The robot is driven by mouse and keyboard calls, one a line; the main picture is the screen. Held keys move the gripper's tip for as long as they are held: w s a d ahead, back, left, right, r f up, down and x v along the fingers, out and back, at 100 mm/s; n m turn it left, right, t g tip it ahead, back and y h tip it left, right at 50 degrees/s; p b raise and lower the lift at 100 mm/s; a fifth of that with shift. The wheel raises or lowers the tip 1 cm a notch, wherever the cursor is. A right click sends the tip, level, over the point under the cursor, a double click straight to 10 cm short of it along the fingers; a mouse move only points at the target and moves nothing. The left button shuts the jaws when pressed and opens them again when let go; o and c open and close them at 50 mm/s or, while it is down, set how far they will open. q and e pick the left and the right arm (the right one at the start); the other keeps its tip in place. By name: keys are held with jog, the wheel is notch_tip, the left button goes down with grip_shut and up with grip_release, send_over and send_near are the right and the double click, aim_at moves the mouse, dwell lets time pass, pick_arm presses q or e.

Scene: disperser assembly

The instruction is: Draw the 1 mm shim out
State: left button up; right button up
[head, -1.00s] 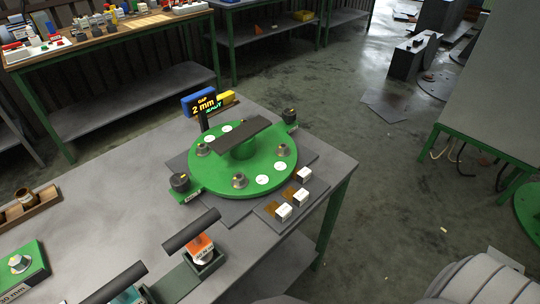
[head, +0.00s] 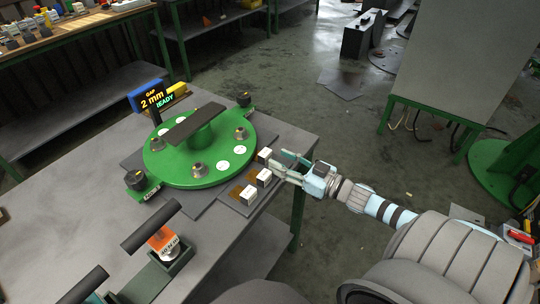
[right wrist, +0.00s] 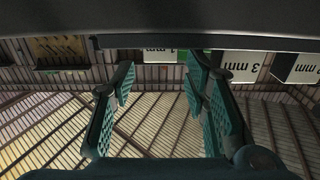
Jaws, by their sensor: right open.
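The 1 mm shim's white handle (right wrist: 160,54) shows ahead between my fingers in the right wrist view, partly cut off by a dark band above. To its right are the 3 mm handle (right wrist: 244,66) and the 2 mm handle (right wrist: 305,68). In the head view several white shim blocks stand in a row by the green disc (head: 187,167); their labels are too small to read there. My right gripper (head: 281,166) is open and empty beside the row's far end; it shows in the right wrist view too (right wrist: 160,85). My left gripper is out of view.
A display (head: 150,97) behind the disc reads gap 2 mm, ready. A dark bar (head: 194,123) spans the disc's hub, with metal studs around it. Dark-handled tools (head: 151,226) stand on the table's near side.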

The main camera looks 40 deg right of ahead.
aim_at(269, 155)
jog(key=x, duration=0.5)
jog(key=shift+b, duration=0.4)
jog(key=shift+c, duration=0.4)
grip_shut()
